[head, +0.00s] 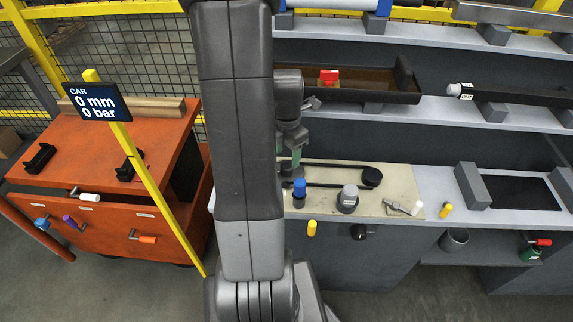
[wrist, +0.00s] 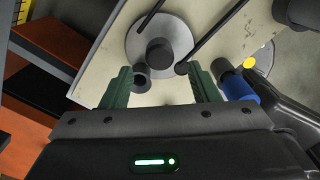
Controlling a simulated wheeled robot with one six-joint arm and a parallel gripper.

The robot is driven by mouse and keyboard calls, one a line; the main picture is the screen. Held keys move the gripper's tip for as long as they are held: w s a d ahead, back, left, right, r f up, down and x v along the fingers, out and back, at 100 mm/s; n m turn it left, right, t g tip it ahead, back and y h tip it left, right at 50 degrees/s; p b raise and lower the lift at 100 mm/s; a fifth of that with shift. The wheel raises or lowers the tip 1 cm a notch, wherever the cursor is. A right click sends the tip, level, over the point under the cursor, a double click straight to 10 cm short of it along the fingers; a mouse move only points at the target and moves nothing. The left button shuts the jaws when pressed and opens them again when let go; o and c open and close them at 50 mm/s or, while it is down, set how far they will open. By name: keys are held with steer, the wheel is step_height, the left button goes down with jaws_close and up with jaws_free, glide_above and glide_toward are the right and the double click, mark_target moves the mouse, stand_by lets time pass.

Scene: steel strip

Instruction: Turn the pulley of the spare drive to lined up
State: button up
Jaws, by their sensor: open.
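In the wrist view the spare drive's pulley (wrist: 176,33) is a grey disc with a dark hub (wrist: 160,52) on a cream plate. A short dark peg (wrist: 141,77) stands near the disc's lower edge. My gripper (wrist: 158,72) is open, its green fingers on either side of the lower disc edge, with the peg between them, closer to the left finger. I cannot tell whether a finger touches it. Two black belt strands (wrist: 213,37) cross the disc area. In the head view my arm hides this pulley; belt strands lead right to a small black pulley (head: 371,176).
A blue-topped knob (head: 299,187) stands close by, right of the fingers in the wrist view (wrist: 240,88). A grey knob (head: 347,198) and a white-tipped lever (head: 405,208) are farther right. A shelf with a dark tray (head: 350,95) is behind. An orange cabinet (head: 110,150) stands left.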

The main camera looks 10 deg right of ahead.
mark_target(287, 165)
step_height(287, 165, down, 5)
steer(key=shift+f, duration=0.1)
stand_by(0.3)
steer(key=c, duration=1)
